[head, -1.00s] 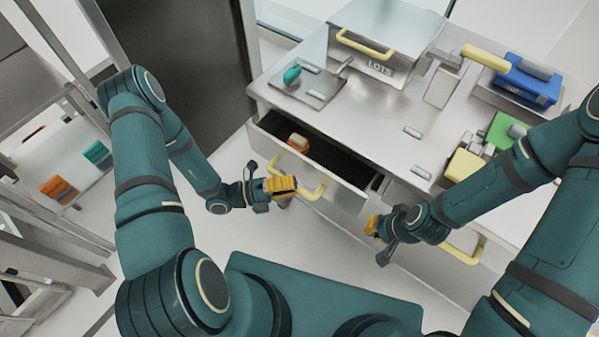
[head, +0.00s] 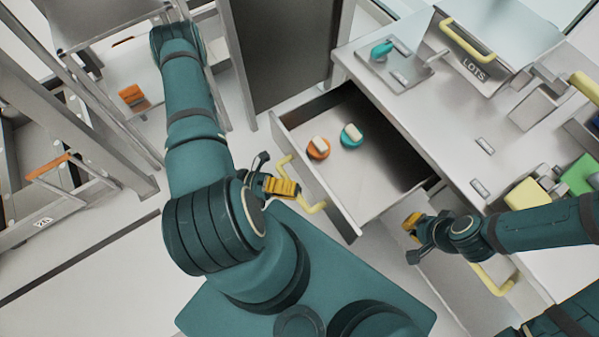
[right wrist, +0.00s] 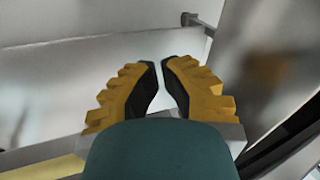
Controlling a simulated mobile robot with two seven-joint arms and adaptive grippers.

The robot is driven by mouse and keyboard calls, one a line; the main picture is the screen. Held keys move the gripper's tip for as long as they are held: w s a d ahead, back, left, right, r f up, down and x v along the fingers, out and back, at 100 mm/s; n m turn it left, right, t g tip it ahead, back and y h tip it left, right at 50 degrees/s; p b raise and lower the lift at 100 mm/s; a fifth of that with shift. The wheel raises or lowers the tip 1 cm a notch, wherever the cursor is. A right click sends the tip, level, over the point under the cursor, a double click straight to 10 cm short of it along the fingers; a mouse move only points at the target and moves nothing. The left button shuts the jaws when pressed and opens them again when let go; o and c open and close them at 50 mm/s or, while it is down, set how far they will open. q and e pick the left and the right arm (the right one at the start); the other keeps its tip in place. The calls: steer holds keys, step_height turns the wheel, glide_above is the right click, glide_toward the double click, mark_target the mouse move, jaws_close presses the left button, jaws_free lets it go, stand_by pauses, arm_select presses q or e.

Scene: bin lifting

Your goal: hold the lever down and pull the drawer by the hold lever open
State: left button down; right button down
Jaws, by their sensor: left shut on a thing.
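The drawer (head: 303,207) under the worktop stands pulled well out in the head view. Its yellow handle (head: 311,207) is on the front. My left gripper (head: 283,187) is at this handle and shut on it, partly hiding it. A small lever with a teal knob (head: 381,50) sits on a metal plate (head: 400,66) on the worktop above the drawer. No gripper touches it, and I cannot tell whether it is down. My right gripper (head: 411,224) is right of the drawer, near the cabinet front. In the right wrist view its fingers (right wrist: 160,63) are nearly together, with nothing between them.
An orange round piece (head: 318,148) and a teal round piece (head: 351,135) lie in the drawer. Another yellow handle (head: 493,281) is below my right gripper. A rack (head: 110,110) stands at the left.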

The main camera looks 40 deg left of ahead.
arm_select(q)
steer(key=shift+d, duration=0.1)
steer(key=c, duration=0.9)
jaws_free()
steer(key=shift+s, duration=0.1)
steer(key=v, duration=1.2)
